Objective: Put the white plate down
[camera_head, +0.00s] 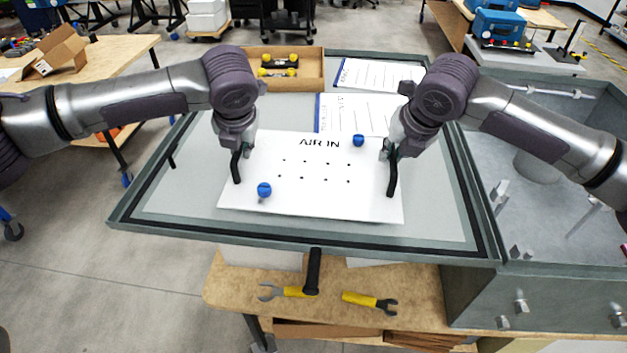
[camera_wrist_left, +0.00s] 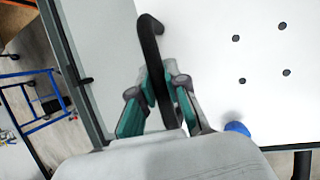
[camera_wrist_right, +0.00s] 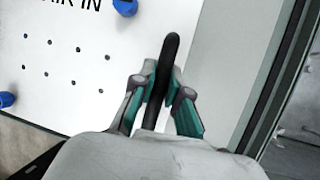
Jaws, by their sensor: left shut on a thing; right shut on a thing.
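The white plate (camera_head: 310,199), marked "AIR IN", has several dark holes, two blue knobs and a black handle at each side. It is over the grey panel (camera_head: 440,215); whether it touches the panel I cannot tell. My left gripper (camera_head: 241,150) is shut on the left black handle (camera_head: 236,166). The handle stands between the teal fingers in the left wrist view (camera_wrist_left: 148,35). My right gripper (camera_head: 391,152) is shut on the right black handle (camera_head: 392,177), which also shows in the right wrist view (camera_wrist_right: 168,55). The plate's underside is hidden.
Paper sheets (camera_head: 380,75) and a cardboard tray (camera_head: 312,66) with yellow-black parts lie behind the plate. An open grey cabinet (camera_head: 540,190) stands at the right.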

